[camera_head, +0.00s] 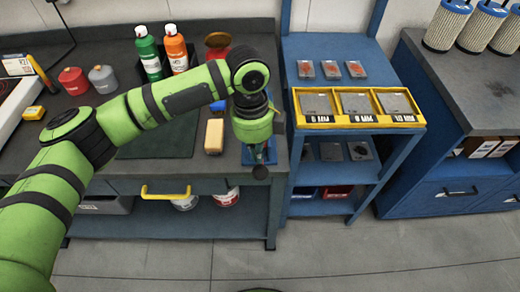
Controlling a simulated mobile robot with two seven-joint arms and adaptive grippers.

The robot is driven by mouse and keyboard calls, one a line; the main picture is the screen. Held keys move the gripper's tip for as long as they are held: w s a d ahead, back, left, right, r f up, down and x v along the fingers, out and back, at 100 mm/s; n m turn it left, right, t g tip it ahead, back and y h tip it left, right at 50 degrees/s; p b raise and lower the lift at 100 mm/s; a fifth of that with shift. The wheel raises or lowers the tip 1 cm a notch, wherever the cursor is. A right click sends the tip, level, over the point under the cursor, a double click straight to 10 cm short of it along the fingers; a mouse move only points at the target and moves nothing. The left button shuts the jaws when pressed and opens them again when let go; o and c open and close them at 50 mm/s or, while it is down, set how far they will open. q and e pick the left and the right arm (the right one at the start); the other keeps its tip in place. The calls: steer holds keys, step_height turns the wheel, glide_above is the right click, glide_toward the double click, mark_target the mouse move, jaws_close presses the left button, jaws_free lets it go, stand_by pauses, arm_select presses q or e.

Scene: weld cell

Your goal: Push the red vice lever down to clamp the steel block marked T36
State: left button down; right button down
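My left arm reaches across the workbench from the left. Its wrist and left gripper (260,171) point down at the bench's right front edge. The gripper is small, dark and mostly hidden by the wrist, so whether it is open or shut does not show. A blue fixture (270,155), which looks like the vice, shows partly behind the gripper; whether they touch is unclear. I cannot make out a red lever on it or the steel block marked T36; the arm covers much of this spot. My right gripper is not in view.
The dark workbench (110,52) holds a green bottle (148,52), an orange bottle (175,48), red and grey canisters and a yellow-tan block (214,136). A blue rack (338,136) with a yellow tray (366,120) stands close on the right. The floor in front is clear.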

arm_select(q)
steer(key=shift+w+a+r+p, duration=0.25)
steer(key=shift+w+a+p, duration=0.25)
steer(key=shift+a+p, duration=0.05)
steer(key=shift+w+a+r+p, duration=0.25)
steer(key=shift+w+a+p, duration=0.25)
steer(key=shift+a, duration=0.05)
steer(key=shift+r, duration=0.1)
step_height(320, 180, up, 12)
steer(key=shift+w+a, duration=0.4)
steer(key=shift+a, duration=0.05)
